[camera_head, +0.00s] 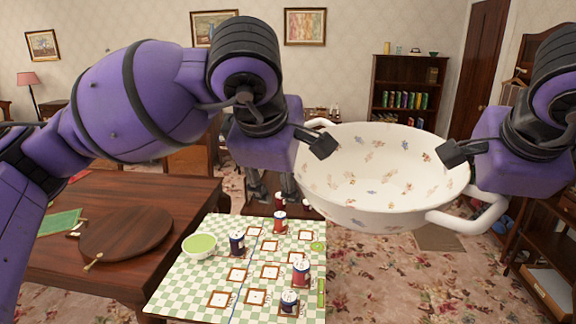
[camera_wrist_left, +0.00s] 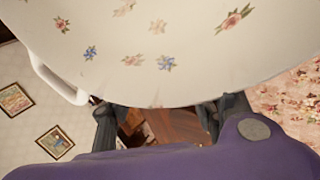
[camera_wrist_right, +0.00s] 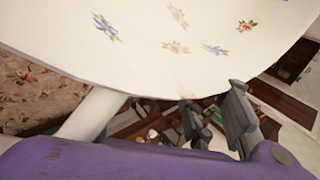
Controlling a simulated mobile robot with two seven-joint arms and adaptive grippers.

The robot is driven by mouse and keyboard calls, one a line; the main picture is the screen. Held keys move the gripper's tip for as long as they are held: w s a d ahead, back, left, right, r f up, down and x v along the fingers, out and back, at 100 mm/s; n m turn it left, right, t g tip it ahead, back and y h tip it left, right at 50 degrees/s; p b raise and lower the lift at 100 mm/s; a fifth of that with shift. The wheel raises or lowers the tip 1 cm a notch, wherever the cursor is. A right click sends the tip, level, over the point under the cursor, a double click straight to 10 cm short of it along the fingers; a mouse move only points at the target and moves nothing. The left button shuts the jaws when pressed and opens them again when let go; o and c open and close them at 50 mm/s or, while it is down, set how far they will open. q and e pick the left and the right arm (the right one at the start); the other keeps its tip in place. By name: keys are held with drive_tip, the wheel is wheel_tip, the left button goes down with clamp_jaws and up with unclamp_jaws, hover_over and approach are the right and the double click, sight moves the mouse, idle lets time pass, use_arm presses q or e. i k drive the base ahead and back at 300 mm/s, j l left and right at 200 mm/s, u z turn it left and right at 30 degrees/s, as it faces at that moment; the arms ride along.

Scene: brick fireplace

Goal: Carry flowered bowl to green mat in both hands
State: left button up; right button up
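The flowered bowl (camera_head: 375,170) is large and cream-white with small flowers and looped handles. It hangs in the air, slightly tilted, with nothing seen under it. My left gripper (camera_head: 315,144) holds its left rim, one dark finger showing over the inside. My right gripper (camera_head: 458,153) holds the right rim the same way. In both wrist views the bowl wall hides part of the fingers. A flat green piece (camera_head: 58,222) lies on the dark table at left. A green-and-white checked mat (camera_head: 190,280) lies nearer; I cannot tell which is the green mat.
The checked mat carries a green bowl (camera_head: 199,246), several cans, such as one dark can (camera_head: 237,244), and small framed squares. A round wooden board (camera_head: 125,236) lies on the wooden table (camera_head: 60,275). A bookshelf (camera_head: 408,92) stands behind; shelving is at far right.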

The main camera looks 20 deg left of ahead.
sight(52, 222)
drive_tip(key=j+u, duration=0.2)
drive_tip(key=j, duration=0.5)
drive_tip(key=j+u, duration=0.15)
drive_tip(key=j, duration=0.5)
drive_tip(key=i+j+u, duration=0.2)
drive_tip(key=j, duration=0.5)
drive_tip(key=i+j+u, duration=0.4)
drive_tip(key=i+j, duration=0.25)
drive_tip(key=j, duration=0.3)
drive_tip(key=i+j+u, duration=0.4)
drive_tip(key=i+j, duration=0.3)
drive_tip(key=i, duration=0.1)
